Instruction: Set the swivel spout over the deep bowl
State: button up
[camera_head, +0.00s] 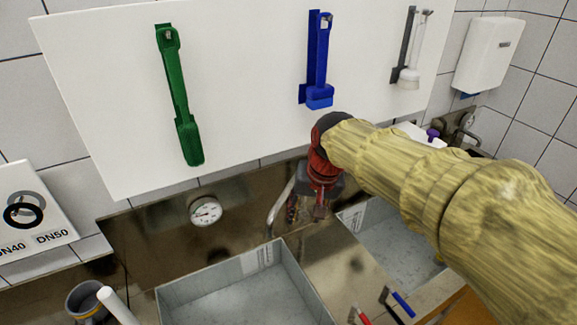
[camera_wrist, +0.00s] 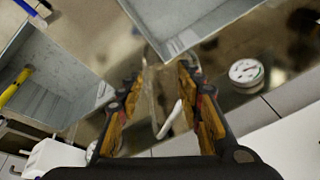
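The swivel spout (camera_head: 279,208) is a thin bent chrome pipe at the back wall, behind the corner between the two basins. Its free end hangs near the back rim of the left grey basin (camera_head: 170,297). The right grey basin (camera_head: 400,245) is partly behind my arm. I cannot tell from the frames which basin is the deep bowl. My gripper (camera_head: 307,212) is just right of the spout, pointing down. In the wrist view my gripper (camera_wrist: 163,78) is open, with the pipe (camera_wrist: 152,95) showing between its fingers; contact is not visible.
Red (camera_head: 362,316) and blue (camera_head: 402,303) handles stand between the basins at the front. Green (camera_head: 180,95) and blue (camera_head: 318,60) brushes hang above. A cup (camera_head: 85,301) stands at lower left.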

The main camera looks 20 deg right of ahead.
jog(key=w+d+r+m+g+p, duration=0.1)
jog(key=w+r+m+p, duration=0.15)
jog(key=w+p, duration=0.6)
jog(key=m+g+y+p, duration=0.1)
jog(key=m+p, duration=0.1)
jog(key=p, duration=0.2)
send_over(287, 189)
jog(key=s+d, duration=0.1)
jog(key=x, duration=0.2)
jog(key=shift+n, duration=0.25)
jog(key=x, duration=0.7)
jog(key=shift+s+d+f, duration=0.1)
jog(key=shift+d+f, duration=0.15)
jog(key=shift+d, duration=0.1)
jog(key=shift+c, duration=0.3)
grip_shut()
